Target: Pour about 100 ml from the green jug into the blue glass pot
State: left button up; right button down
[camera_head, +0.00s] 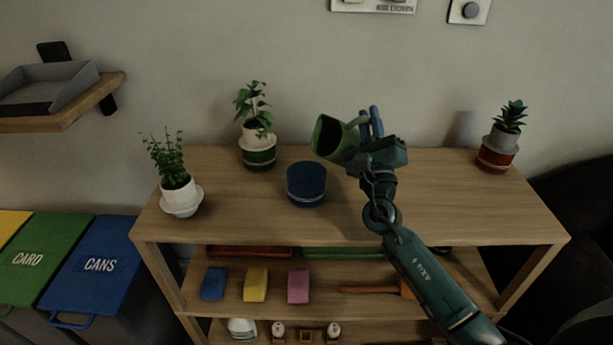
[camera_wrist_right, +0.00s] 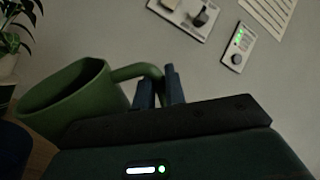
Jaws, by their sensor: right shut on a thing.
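The green jug (camera_head: 334,138) is in the air above the shelf top, tilted with its mouth toward the left. My right gripper (camera_head: 370,122) is shut on the jug's handle. The right wrist view shows the jug (camera_wrist_right: 75,100) and its handle running to the fingers (camera_wrist_right: 158,90). The blue glass pot (camera_head: 306,185) stands upright on the shelf top, below and left of the jug. My left gripper is not in view.
Plants stand at the left (camera_head: 181,195), back (camera_head: 258,152) and right (camera_head: 497,150) of the wooden shelf top (camera_head: 420,215). Lower shelves hold coloured blocks (camera_head: 256,284). Wall panels (camera_wrist_right: 237,45) are behind. The top is clear right of the pot.

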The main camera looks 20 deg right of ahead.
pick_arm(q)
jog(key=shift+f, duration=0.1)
pick_arm(e)
jog(key=shift+a+r+n+t+y, duration=0.2)
jog(key=shift+r+n+t+y, duration=0.1)
jog(key=shift+n, duration=0.2)
pick_arm(q)
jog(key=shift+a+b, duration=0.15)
jog(key=shift+b, duration=0.25)
pick_arm(e)
jog(key=shift+s+a+r+n, duration=0.1)
jog(key=shift+n, duration=0.2)
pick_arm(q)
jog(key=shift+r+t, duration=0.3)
pick_arm(e)
jog(key=shift+a+r+n+t+y, duration=0.1)
jog(key=shift+a+n+t+y, duration=0.2)
jog(key=shift+n+y, duration=0.3)
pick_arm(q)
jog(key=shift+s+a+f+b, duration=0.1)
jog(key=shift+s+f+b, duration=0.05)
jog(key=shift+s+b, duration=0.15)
pick_arm(e)
jog(key=shift+s+r+y, duration=0.1)
jog(key=shift+y, duration=0.2)
